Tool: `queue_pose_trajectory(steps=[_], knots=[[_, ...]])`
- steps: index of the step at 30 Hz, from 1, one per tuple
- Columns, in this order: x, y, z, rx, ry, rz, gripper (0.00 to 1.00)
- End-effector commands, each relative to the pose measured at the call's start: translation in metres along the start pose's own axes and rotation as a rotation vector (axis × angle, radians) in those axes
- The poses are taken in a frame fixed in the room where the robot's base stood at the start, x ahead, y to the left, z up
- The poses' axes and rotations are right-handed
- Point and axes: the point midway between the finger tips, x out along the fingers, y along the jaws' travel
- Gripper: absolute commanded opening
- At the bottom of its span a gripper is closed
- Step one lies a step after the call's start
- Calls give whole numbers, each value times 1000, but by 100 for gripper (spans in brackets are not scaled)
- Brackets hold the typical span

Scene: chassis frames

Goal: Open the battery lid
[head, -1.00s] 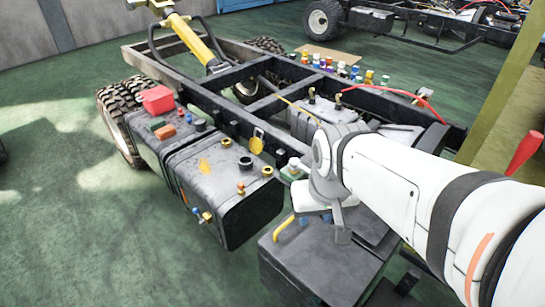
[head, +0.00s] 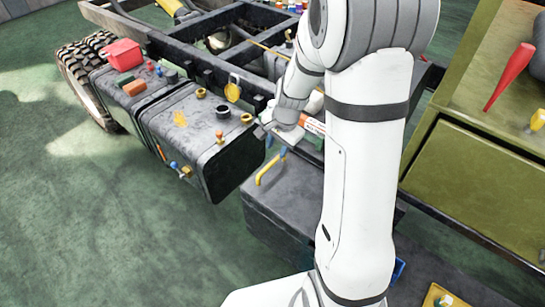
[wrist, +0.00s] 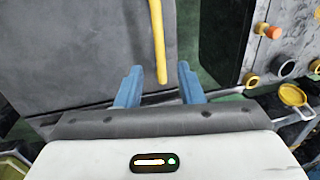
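The battery box is a dark grey box with a flat lid (head: 310,190), low in the middle of the head view. A yellow handle (head: 271,167) stands on the lid near its left edge. In the wrist view the lid (wrist: 75,50) fills the upper left, and the handle (wrist: 157,40) runs down towards my gripper. My gripper (head: 277,147) is near the handle's far end in the head view. In the wrist view the two blue fingers of my gripper (wrist: 160,83) are apart, with the handle's end between them in the picture. Whether they touch it I cannot tell. My arm hides the lid's right part.
A dark tank (head: 200,140) with caps and fittings is close on the left, with a red box (head: 123,53) behind it. The chassis frame (head: 185,42) runs behind. An olive cabinet (head: 480,190) stands on the right. Green floor is free at the left.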

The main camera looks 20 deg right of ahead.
Motion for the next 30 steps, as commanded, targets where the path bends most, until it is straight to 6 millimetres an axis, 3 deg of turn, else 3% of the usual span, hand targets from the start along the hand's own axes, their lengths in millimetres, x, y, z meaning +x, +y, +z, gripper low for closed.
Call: queue_pose_trajectory(steps=[6, 12, 23, 30], knots=[[38, 2, 2, -3, -4, 5, 34], [60, 1, 1, -4, -1, 3, 34], [64, 1, 2, -5, -1, 2, 33], [64, 1, 2, -6, -1, 2, 14]])
